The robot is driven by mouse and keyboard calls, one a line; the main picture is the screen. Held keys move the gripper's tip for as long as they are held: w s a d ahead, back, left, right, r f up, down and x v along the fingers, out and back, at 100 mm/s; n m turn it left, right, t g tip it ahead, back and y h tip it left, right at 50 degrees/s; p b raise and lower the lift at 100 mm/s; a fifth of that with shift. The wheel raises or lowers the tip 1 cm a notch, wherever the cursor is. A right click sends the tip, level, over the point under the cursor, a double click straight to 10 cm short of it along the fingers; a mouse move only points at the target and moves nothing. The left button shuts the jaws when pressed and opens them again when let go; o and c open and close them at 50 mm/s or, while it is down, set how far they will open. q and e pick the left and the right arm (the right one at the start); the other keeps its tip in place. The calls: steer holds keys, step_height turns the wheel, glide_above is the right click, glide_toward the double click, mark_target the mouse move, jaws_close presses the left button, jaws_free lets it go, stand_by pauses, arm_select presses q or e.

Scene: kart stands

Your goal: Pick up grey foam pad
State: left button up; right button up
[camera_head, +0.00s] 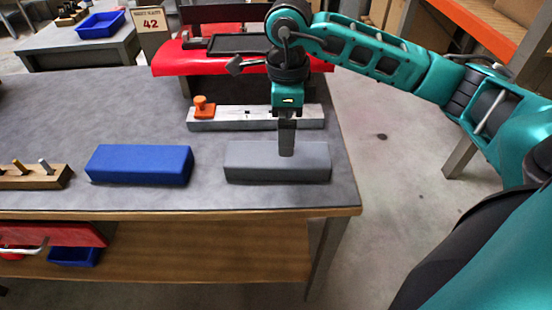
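The grey foam pad (252,166) is a long flat block lying on the grey table top near its front right corner. My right gripper (287,146) points straight down over the pad's right half. Its finger tips overlap the pad's far part in the picture. I see the fingers edge-on as one dark grey strip, so I cannot tell whether they are open or shut, or whether they touch the pad. My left gripper is out of view.
A blue block (140,164) lies left of the pad with a gap between. A pale bar (235,124) with an orange knob (203,108) lies close behind the pad. A wooden peg holder (35,178) sits far left. Beyond the table's right edge is open floor.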

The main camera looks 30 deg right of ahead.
mark_target(277, 161)
step_height(277, 161, down, 9)
steer(key=shift+a+f, duration=0.1)
steer(key=shift+a, duration=0.05)
stand_by(0.4)
steer(key=shift+c, duration=0.3)
steer(key=c, duration=0.7)
